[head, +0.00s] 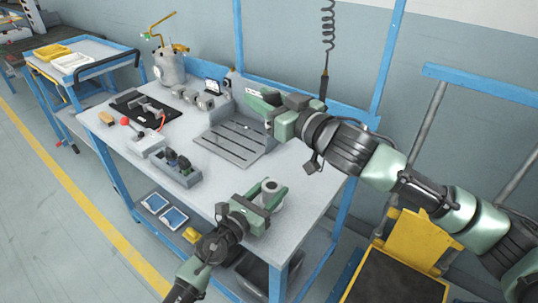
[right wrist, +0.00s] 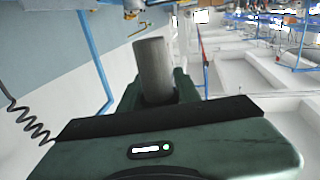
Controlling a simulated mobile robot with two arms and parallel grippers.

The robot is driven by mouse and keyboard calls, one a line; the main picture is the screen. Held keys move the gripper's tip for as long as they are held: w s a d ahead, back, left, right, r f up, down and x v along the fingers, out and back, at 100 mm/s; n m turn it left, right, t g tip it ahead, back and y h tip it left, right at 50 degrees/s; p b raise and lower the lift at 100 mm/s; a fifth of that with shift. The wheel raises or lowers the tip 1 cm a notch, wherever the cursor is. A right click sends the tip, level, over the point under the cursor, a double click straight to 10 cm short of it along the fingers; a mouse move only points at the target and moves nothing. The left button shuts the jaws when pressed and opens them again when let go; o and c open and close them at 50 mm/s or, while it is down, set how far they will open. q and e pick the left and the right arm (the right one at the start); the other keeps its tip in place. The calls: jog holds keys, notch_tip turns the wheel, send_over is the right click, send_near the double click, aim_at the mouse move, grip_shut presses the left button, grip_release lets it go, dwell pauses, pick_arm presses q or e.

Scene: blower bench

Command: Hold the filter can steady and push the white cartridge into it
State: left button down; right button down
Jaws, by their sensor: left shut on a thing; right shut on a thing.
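The filter can (head: 271,186) is a pale grey cylinder with a dark round opening on top, near the front right of the bench. It looks upright. My left gripper (head: 268,198) is shut around its side, and its fingers hide part of it. My right gripper (head: 262,102) is in the air above the back of the bench, apart from the can. In the right wrist view a plain grey-looking cylinder, taken as the white cartridge (right wrist: 153,70), stands between the jaws of this gripper. In the head view the gripper mostly hides it.
A grey slotted angle plate (head: 232,144) lies behind the can. A grey block with dark fittings (head: 175,167), a red-knobbed clamp (head: 150,140), a black tray (head: 142,110) and a metal tank (head: 168,66) stand further left. The bench between block and can is clear.

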notch_tip(320, 180, down, 12)
jog(key=m+t+h, duration=0.1)
jog(key=h, duration=0.1)
jog(key=shift+d+f+m+t, duration=0.15)
jog(key=shift+d+m+t, duration=0.05)
jog(key=shift+m+t, duration=0.1)
jog(key=shift+f, duration=0.1)
jog(key=shift+f, duration=2.4)
jog(key=shift+f, duration=2.15)
jog(key=shift+r, duration=0.4)
dwell(0.8)
jog(key=shift+f, duration=0.4)
dwell(0.5)
jog(key=shift+r, duration=0.25)
